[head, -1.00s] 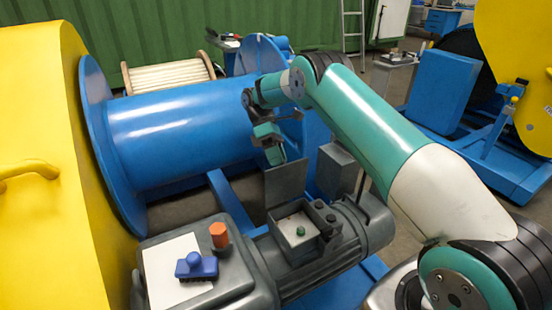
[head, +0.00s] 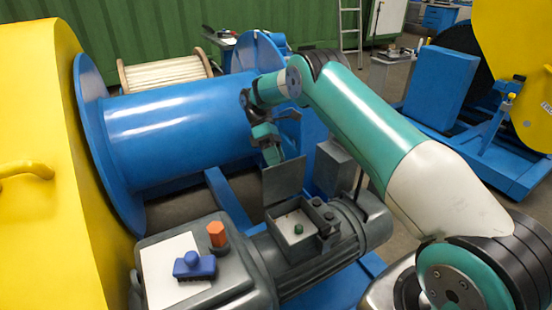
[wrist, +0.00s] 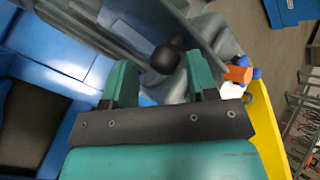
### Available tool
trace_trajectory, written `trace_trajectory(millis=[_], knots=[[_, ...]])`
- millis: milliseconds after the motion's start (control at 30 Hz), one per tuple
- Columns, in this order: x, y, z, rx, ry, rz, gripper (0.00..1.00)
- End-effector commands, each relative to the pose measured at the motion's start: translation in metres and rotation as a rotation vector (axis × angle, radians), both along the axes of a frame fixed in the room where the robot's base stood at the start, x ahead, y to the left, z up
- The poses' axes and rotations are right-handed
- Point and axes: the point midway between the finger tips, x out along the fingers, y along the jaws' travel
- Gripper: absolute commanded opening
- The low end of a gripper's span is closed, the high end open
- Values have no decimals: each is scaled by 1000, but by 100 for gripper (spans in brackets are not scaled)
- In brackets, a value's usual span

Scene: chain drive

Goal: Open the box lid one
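The grey box (head: 276,231) sits on top of the motor in the head view, and its inside shows with a small green part (head: 298,229) in it. Its lid (head: 284,182) stands up at the box's far edge, so the box is open. My gripper (head: 272,157) is just behind and above the lid's top edge. In the wrist view my gripper's two fingers (wrist: 161,82) are spread apart. The lid (wrist: 200,38) and a black knob (wrist: 165,59) show just beyond and between the fingertips. I cannot tell whether the fingers touch the lid.
An orange knob (head: 217,234) and a blue handled block (head: 194,266) are on the motor housing's left part. A blue drum (head: 175,130) and a yellow guard (head: 50,180) stand to the left. A grey block (head: 338,167) is right of the lid.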

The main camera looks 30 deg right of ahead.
Motion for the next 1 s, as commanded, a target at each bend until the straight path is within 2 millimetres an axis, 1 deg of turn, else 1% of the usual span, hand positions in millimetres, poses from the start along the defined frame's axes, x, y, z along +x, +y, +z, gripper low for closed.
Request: trace_trajectory(millis=[33, 167, 500, 700, 833, 1000], knots=[[1, -1, 14, -2, -3, -2, 52], [1, -2, 47, -2, -5, -2, 52], [1, -2, 137, 0, -4, 0, 52], [0, -2, 181, -1, 0, -1, 52], [0, -2, 194, -1, 1, -1, 52], [0, -2, 198, 0, 2, -1, 52]])
